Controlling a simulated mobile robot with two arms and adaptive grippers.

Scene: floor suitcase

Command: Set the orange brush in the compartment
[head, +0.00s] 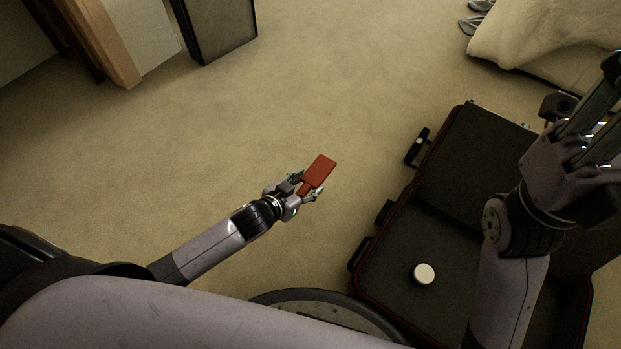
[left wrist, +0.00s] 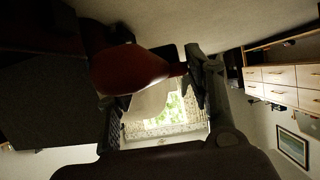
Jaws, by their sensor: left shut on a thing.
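The orange brush (head: 319,172) is red-orange with a wide flat head and a short handle. My left gripper (head: 304,190) is shut on its handle and holds it over the carpet, left of the suitcase. In the left wrist view, the brush (left wrist: 130,70) shows large and dark red between the fingers (left wrist: 155,95). The open black suitcase (head: 385,265) lies on the floor at right; my right arm hides part of it. My right gripper (head: 597,120) is at the right edge above the suitcase; its jaw opening is unclear.
A round white-topped object (head: 424,274) sits in the near part of the suitcase. A bed (head: 545,40) with slippers (head: 474,22) beside it is at top right. A dark cabinet (head: 218,30) stands at the top. The carpet between is clear.

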